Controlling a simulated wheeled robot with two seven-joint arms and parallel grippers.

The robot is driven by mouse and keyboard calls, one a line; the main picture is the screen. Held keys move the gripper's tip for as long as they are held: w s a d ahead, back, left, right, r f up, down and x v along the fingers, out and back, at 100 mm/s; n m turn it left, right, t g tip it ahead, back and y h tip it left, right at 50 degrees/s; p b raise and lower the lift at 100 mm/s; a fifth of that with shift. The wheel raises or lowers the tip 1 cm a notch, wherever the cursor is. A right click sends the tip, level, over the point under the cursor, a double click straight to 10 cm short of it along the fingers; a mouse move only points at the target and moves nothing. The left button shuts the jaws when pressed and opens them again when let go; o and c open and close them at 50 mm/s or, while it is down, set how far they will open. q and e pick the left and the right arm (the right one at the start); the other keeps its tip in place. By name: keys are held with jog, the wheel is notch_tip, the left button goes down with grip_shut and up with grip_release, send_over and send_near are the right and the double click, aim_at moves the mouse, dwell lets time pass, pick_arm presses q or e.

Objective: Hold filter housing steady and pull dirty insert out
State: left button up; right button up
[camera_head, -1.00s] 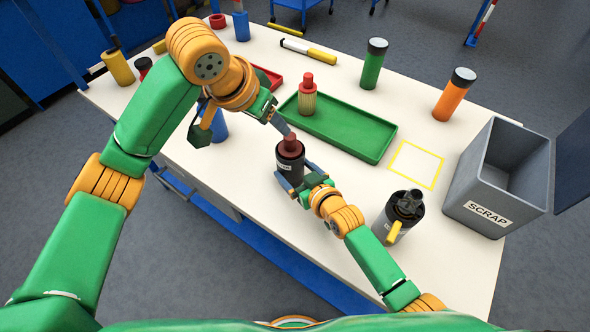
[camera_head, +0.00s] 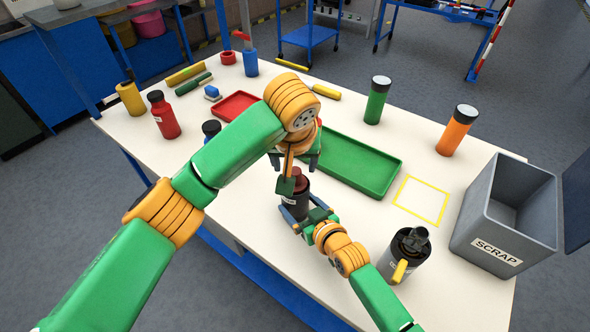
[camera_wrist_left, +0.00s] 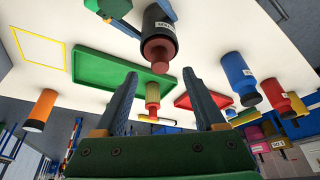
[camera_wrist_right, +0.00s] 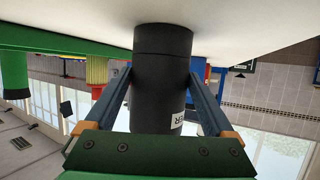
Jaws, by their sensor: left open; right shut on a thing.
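The dark filter housing (camera_head: 294,205) stands upright on the table, with the dark red dirty insert (camera_head: 297,178) rising from its top. My right gripper (camera_head: 305,214) is shut on the housing low on its body; the right wrist view shows its fingers on both sides of the housing (camera_wrist_right: 162,85). My left gripper (camera_head: 296,163) is open and empty above and behind the insert, partly hidden by its own wrist. In the left wrist view the insert (camera_wrist_left: 158,55) lies beyond and above the open fingers (camera_wrist_left: 163,95), not between them.
The green tray (camera_head: 365,168) lies behind the housing, with a lighter ribbed insert (camera_wrist_left: 152,96) on it. A scrap bin (camera_head: 490,254), a black canister with yellow handle (camera_head: 408,250) and a yellow outlined square (camera_head: 420,200) are at right. Red (camera_head: 164,115) and orange (camera_head: 457,130) bottles stand farther out.

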aim_at(295, 174)
pick_arm(q)
jog(key=x, duration=0.7)
jog(key=shift+f, duration=0.1)
jog(key=shift+c, duration=0.3)
grip_shut()
